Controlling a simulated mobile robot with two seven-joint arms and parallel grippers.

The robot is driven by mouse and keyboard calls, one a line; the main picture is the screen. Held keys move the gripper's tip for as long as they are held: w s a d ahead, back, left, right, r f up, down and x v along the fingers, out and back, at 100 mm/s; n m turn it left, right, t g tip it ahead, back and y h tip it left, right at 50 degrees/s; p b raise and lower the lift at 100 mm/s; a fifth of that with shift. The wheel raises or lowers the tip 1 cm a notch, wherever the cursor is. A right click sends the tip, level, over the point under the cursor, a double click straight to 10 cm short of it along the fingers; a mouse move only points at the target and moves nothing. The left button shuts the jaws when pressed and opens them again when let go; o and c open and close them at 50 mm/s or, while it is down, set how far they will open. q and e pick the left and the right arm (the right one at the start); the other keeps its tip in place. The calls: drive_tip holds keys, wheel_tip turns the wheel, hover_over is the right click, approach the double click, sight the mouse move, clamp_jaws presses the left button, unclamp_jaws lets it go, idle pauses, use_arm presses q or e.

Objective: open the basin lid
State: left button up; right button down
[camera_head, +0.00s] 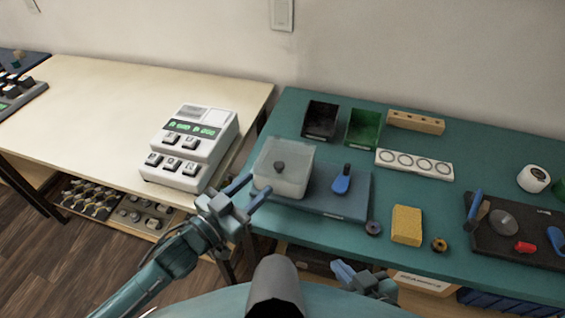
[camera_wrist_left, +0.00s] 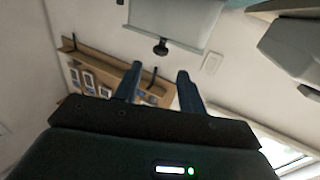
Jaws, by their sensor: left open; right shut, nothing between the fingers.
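The basin (camera_head: 284,183) is a translucent pale box on the left part of the teal bench. My right gripper (camera_head: 361,275) is shut and empty, low at the bench's front edge.
A blue-handled tool (camera_head: 342,180) lies right of the basin on a blue-grey mat (camera_head: 325,205). Black (camera_head: 320,119) and green (camera_head: 363,128) bins stand behind. A yellow sponge (camera_head: 407,225) lies to the right. A white button device (camera_head: 189,147) stands on the pale table at left.

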sight(276, 168)
use_arm(q)
drive_tip(key=x, duration=0.9)
drive_tip(key=shift+a, duration=0.1)
drive_tip(key=shift+c, duration=0.4)
clamp_jaws()
